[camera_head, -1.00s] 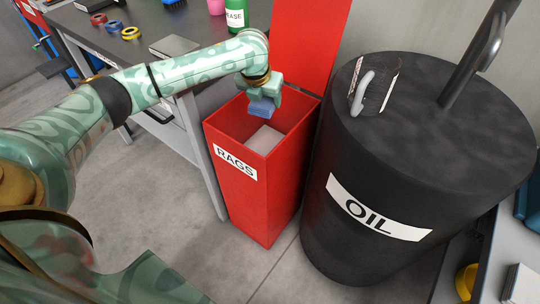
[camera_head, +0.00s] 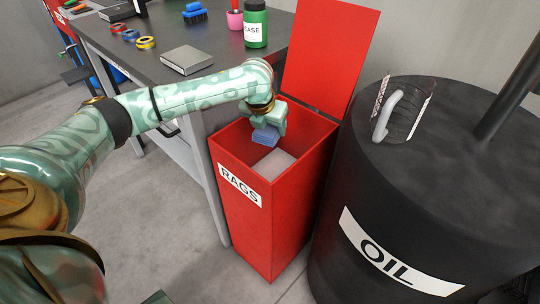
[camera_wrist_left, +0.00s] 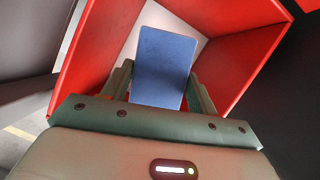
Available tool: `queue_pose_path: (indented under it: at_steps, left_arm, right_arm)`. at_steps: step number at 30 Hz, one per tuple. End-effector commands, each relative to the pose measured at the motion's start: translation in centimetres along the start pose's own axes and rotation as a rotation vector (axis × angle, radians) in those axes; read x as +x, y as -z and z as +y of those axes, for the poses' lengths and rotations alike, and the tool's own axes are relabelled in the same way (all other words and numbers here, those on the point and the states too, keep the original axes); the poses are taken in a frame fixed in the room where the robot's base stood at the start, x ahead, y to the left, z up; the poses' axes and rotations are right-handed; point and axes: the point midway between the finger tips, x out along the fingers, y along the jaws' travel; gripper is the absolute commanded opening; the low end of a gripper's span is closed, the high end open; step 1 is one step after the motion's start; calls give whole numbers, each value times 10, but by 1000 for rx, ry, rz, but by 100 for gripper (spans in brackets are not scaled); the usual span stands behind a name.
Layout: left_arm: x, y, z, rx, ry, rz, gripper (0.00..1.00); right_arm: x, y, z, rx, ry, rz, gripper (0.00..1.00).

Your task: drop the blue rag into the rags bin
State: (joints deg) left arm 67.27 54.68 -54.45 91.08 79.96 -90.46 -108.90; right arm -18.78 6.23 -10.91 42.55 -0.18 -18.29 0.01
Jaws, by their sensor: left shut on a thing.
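The blue rag (camera_head: 266,138) is held by my left gripper (camera_head: 267,128), over the open mouth of the red rags bin (camera_head: 247,222). In the left wrist view the blue rag (camera_wrist_left: 164,66) sits between the two fingers of my left gripper (camera_wrist_left: 160,85), with the red bin walls (camera_wrist_left: 105,45) around it. The bin's lid (camera_head: 328,55) stands open at the back. A pale, light-coloured surface (camera_head: 274,162) shows inside the bin below the rag. My right gripper is in neither view.
A black oil drum (camera_head: 420,190) stands close to the right of the bin, with a pale-handled clear object (camera_head: 388,112) on top. A dark workbench (camera_head: 160,45) is behind, with a green bottle (camera_head: 256,25), a pink cup (camera_head: 235,20), a blue brush (camera_head: 195,13) and tape rolls.

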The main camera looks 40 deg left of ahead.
Motion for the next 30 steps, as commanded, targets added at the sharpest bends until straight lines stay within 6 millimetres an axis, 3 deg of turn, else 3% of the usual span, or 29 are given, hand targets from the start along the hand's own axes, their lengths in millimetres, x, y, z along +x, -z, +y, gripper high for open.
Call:
queue_pose_path:
  at_steps: [1,2,3,5,13,17,23,30]
  left_arm:
    - [-1,0,0,0,0,-1,40]
    - [-1,0,0,0,0,-1,61]
    - [-1,0,0,0,0,-1,72]
    - [0,0,0,0,0,0,84]
    - [-1,0,0,0,0,0,84]
    - [-16,-2,0,1,1,-4,84]
    - [-70,-4,1,0,1,-10,84]
    - [-132,-4,1,0,1,-8,84]
  right_arm:
    - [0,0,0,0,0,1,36]
    - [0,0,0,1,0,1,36]
    - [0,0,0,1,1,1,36]
    - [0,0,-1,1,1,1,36]
    - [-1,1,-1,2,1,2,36]
    - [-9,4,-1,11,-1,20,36]
    - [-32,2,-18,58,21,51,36]
    - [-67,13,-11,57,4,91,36]
